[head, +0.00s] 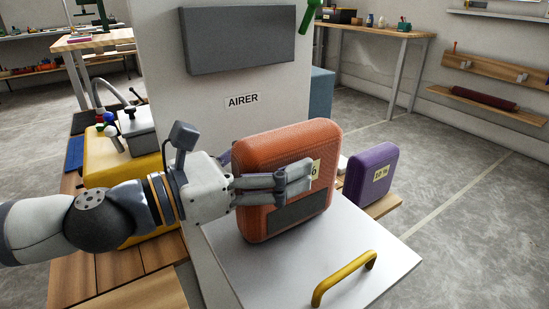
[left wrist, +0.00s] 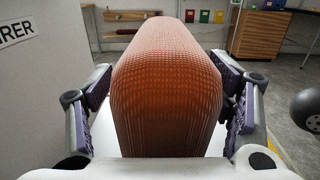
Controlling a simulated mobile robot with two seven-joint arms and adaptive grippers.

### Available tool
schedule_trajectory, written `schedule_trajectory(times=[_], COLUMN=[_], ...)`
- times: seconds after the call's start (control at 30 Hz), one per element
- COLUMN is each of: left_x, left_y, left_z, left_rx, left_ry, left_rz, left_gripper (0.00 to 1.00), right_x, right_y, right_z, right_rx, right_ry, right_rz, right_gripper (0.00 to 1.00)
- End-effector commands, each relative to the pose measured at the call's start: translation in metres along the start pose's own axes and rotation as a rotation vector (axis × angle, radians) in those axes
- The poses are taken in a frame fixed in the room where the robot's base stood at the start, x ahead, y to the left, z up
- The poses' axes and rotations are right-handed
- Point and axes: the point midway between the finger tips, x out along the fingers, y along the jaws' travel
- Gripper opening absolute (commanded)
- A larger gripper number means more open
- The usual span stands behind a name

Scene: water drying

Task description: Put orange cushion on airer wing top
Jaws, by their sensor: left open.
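The orange cushion (head: 284,150) stands upright on the white panel with a yellow handle (head: 345,278), below the AIRER label (head: 242,100). It has a pale number tag and a dark patch on its face. I take this panel to be the airer wing top. My left gripper (head: 285,177) is open, with one finger across the cushion's tagged face and the other mostly hidden behind it. In the left wrist view the cushion (left wrist: 168,85) fills the space between the two fingers, with narrow gaps at the sides. My right gripper is not in view.
A purple cushion (head: 372,172) stands on a wooden surface just right of the panel. A grey block (head: 238,39) juts from the white wall above the label. A yellow case (head: 115,175) sits on the left bench behind my arm.

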Motion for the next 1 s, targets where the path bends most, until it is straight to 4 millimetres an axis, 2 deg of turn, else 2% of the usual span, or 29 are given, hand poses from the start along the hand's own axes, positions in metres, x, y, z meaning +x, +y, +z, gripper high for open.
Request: schedule_trajectory(times=[0.17, 0.5, 0.63, 0.8, 1.0], left_x=[-0.006, -0.083, -0.105, -0.119, -0.120], left_y=[0.001, 0.002, 0.002, 0.001, 0.000], left_z=[0.004, -0.001, -0.002, 0.002, 0.004], left_rx=[-0.001, -0.004, -0.003, -0.002, -0.001], left_ry=[0.000, 0.003, 0.002, 0.001, 0.000], left_rz=[0.002, 0.006, 0.004, 0.001, -0.001], left_gripper=[0.74, 0.74, 0.74, 0.74, 0.74], right_x=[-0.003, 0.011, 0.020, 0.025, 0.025], right_y=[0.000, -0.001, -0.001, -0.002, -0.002], right_z=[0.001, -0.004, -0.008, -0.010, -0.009], right_rx=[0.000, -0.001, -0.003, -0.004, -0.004], right_ry=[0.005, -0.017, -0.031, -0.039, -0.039], right_rz=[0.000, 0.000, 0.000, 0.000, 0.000], right_gripper=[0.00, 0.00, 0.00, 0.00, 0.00])
